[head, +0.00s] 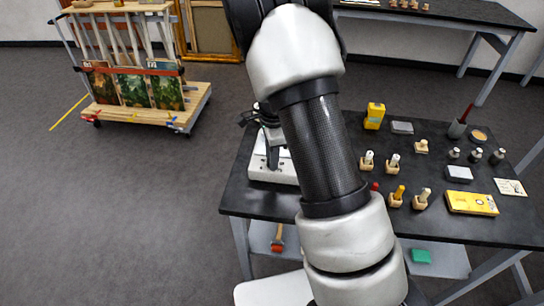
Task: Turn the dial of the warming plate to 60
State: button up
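A white, boxy device that looks like the warming plate (262,175) stands at the left end of the black table. My arm crosses in front of it and hides its right part. I cannot make out its dial or any numbers. My gripper (273,160) is dark and points down over the device, partly behind my arm. Its fingertips are small in the picture, so I cannot tell whether they touch the device or whether they are open or shut.
The black table (300,208) also bears a yellow device (375,116), small wooden-based tools, dark bottles, a yellow box (470,203) and a card (510,187). A wooden cart (200,98) with pictures stands at the back left. The floor at left is clear.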

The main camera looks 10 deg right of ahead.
notch_tip(320, 180, up, 17)
jog(key=s+p, duration=0.1)
jog(key=shift+s+r, duration=0.15)
jog(key=shift+r, duration=0.05)
dwell(0.4)
dwell(0.3)
